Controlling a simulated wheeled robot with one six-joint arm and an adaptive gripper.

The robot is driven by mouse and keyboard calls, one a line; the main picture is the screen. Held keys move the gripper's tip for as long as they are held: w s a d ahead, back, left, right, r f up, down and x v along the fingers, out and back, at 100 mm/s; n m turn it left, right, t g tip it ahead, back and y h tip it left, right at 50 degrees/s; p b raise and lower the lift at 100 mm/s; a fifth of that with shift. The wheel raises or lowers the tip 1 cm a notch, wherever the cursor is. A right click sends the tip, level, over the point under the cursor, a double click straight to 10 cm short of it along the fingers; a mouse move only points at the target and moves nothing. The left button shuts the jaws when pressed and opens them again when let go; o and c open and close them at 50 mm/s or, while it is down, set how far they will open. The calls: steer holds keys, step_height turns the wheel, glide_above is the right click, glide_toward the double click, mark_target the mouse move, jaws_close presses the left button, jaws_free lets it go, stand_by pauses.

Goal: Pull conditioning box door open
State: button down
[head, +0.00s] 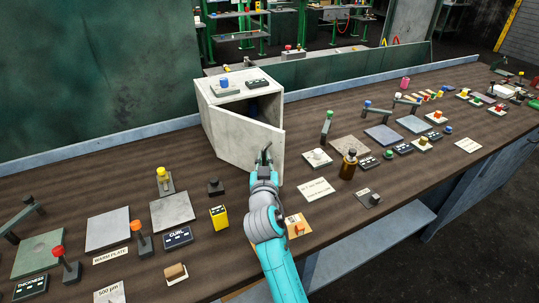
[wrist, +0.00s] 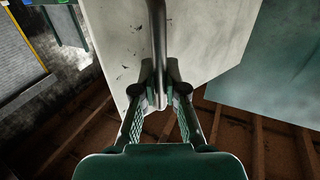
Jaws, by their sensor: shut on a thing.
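The conditioning box (head: 221,91) is a pale grey-white cabinet on the bench, left of centre in the head view. Its door (head: 243,143) stands partly open, with a dark gap showing above it. My gripper (head: 264,163) is at the front of the door. In the wrist view my gripper (wrist: 161,98) has its two fingers closed around a dark metal bar handle (wrist: 157,40) on the door panel (wrist: 112,45). The box's inside is mostly hidden by the door.
A yellow block (head: 219,217) and a small dark block (head: 215,187) stand left of my arm. Many plates and buttons crowd the wooden bench.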

steer(key=shift+s+a+f+m+h, duration=0.1)
steer(key=shift+s+a+m+h, duration=0.7)
steer(key=shift+s+a+h, duration=0.4)
steer(key=shift+w+a, duration=0.1)
steer(key=shift+w, duration=0.05)
steer(key=c, duration=1.2)
jaws_free()
steer(key=s+a, duration=0.2)
steer(key=s, duration=0.9)
steer(key=shift+s+a, duration=0.25)
steer(key=shift+s, duration=0.15)
